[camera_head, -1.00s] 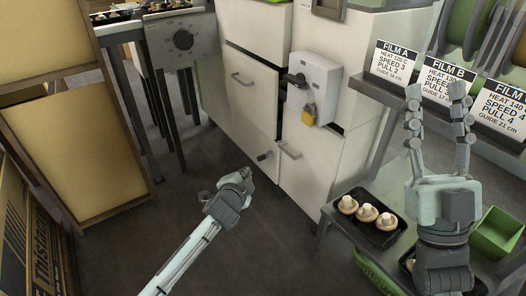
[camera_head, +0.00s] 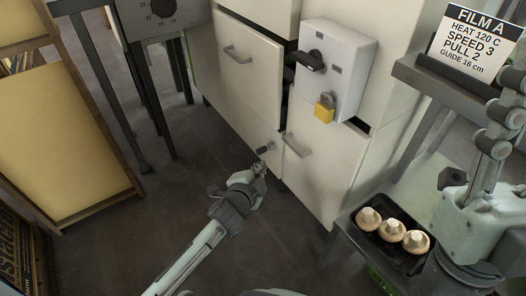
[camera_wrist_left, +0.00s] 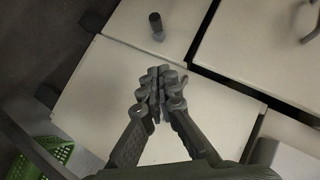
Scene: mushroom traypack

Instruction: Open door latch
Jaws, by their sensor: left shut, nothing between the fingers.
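The white cabinet (camera_head: 250,95) has doors with grey handles. A short dark cylindrical latch knob (camera_head: 266,148) sticks out from the lower front beside one handle (camera_head: 298,145); it also shows in the left wrist view (camera_wrist_left: 157,27), upright near the top. My left gripper (camera_head: 259,170) is shut and empty, just below the knob in the head view and apart from it in the wrist view. In the wrist view its closed fingertips (camera_wrist_left: 160,84) are over a pale panel. My right gripper is at the right edge, with one finger (camera_head: 497,135) visible and its tips out of frame.
A switch box (camera_head: 337,65) with a black lever and yellow padlock (camera_head: 324,107) is on the cabinet. A black tray (camera_head: 372,246) with three mushrooms is at lower right. A green basket (camera_wrist_left: 52,151) shows in the wrist view. Wooden-framed panels stand left; dark floor (camera_head: 160,215) lies clear between.

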